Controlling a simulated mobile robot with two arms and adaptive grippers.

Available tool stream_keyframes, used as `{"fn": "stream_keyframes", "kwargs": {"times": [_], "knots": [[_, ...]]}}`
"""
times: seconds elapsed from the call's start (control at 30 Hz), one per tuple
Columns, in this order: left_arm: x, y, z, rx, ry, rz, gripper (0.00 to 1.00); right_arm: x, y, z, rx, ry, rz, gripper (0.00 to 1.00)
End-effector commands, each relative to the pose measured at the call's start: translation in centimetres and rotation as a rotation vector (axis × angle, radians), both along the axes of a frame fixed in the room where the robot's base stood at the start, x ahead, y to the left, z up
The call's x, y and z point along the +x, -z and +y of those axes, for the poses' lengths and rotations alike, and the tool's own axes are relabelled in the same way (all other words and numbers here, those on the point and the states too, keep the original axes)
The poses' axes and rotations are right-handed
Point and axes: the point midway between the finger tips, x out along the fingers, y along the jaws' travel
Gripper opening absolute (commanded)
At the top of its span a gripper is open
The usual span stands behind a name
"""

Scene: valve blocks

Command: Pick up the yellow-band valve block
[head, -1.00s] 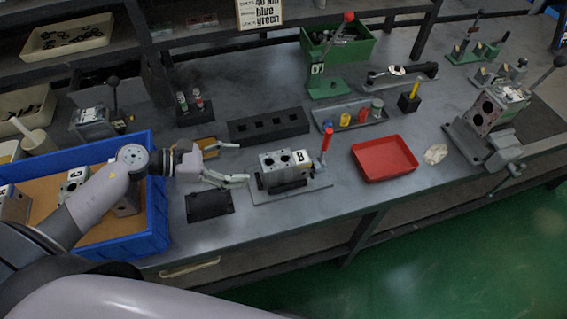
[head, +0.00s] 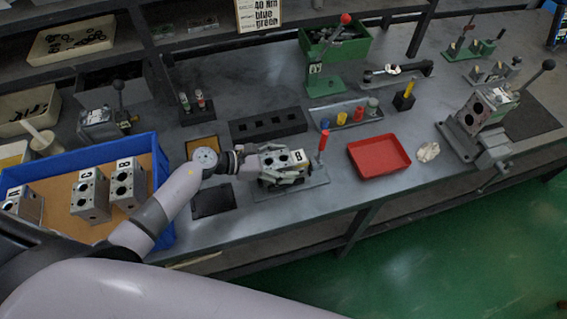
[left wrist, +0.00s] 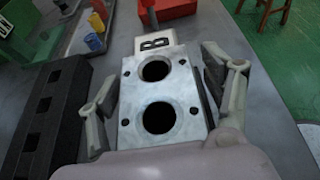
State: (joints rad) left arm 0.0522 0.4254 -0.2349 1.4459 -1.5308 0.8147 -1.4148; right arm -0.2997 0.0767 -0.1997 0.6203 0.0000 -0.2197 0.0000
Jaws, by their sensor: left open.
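A grey metal valve block (head: 282,159) with two round bores and a white label marked "B" sits in a fixture (head: 318,184) with a red-knobbed lever at the middle of the bench. The valve block (left wrist: 158,95) also fills the middle of the left wrist view. I cannot make out a yellow band on it. My left gripper (head: 281,172) is at this block, open, with one finger on each side of it. The left wrist view shows the fingers beside the block, with a gap at least on the right. My right gripper is not in view.
A blue crate (head: 163,200) at the left holds several similar blocks (head: 127,184). A black slotted rack (head: 268,124) stands behind the fixture. A red tray (head: 379,155) lies to its right, and a grey tray (head: 346,115) with coloured parts lies behind.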

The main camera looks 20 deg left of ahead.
Motion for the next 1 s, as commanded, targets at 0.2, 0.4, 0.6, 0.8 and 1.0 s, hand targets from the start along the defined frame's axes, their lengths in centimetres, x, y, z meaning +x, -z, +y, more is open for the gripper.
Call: {"fn": "stream_keyframes", "kwargs": {"times": [0.2, 0.4, 0.6, 0.8, 1.0], "knots": [[0.04, 0.11, -0.06, 0.001, 0.0, 0.0, 0.73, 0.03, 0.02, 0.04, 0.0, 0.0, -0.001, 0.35], [0.04, 0.09, -0.04, 0.0, 0.0, 0.0, 0.61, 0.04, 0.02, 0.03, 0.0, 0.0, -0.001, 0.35], [0.03, 0.07, -0.03, 0.0, 0.0, 0.0, 0.47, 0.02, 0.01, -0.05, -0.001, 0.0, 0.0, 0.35], [0.04, 0.06, -0.02, 0.0, 0.0, 0.0, 0.34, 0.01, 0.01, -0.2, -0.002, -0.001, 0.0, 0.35], [0.05, 0.05, -0.02, 0.0, -0.001, 0.0, 0.21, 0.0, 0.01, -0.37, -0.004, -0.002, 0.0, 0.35]]}}
